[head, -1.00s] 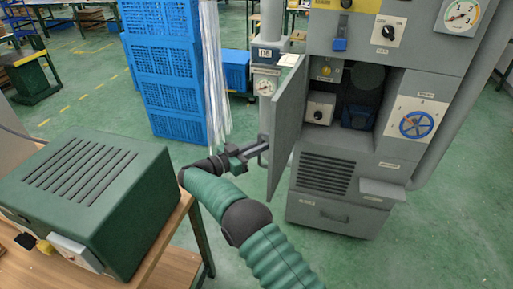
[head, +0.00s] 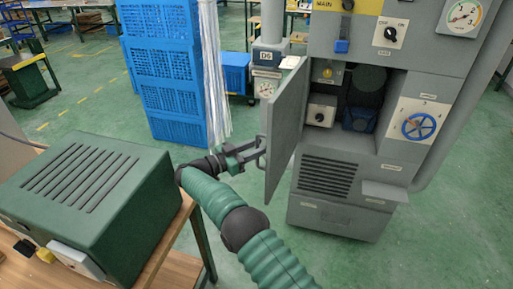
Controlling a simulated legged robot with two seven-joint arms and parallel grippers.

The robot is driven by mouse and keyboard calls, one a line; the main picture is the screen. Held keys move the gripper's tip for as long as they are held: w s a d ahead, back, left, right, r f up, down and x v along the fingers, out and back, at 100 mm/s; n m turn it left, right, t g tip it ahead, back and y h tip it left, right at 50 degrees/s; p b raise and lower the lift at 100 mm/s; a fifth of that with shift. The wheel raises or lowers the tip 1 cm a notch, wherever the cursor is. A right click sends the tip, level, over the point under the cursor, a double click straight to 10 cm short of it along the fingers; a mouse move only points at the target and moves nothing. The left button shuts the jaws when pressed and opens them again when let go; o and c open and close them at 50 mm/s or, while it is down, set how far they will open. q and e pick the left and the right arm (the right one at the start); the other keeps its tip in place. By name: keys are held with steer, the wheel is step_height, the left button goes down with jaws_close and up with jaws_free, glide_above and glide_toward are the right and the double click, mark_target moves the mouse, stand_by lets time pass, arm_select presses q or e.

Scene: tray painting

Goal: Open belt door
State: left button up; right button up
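The grey belt door (head: 285,135) on the grey machine stands swung wide open to the left, showing the compartment (head: 345,98) behind it. A handle (head: 261,150) sits on the outer face of the door. My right gripper (head: 256,154) is at the handle, with its two fingers spread apart. Whether a finger touches the handle is too small to tell. My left gripper is not in view.
A green vented box (head: 90,195) stands on a wooden bench at the left. Blue crates (head: 165,75) are stacked behind, beside hanging clear strips. Green floor is free around the machine.

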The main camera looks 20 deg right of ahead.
steer(key=s+a+r, duration=0.2)
steer(key=s+a, duration=0.1)
steer(key=s, duration=0.4)
steer(key=s+a+r, duration=0.3)
steer(key=s, duration=0.4)
steer(key=shift+s+a+p, duration=0.25)
steer(key=shift+a+p, duration=0.05)
steer(key=shift+a, duration=0.1)
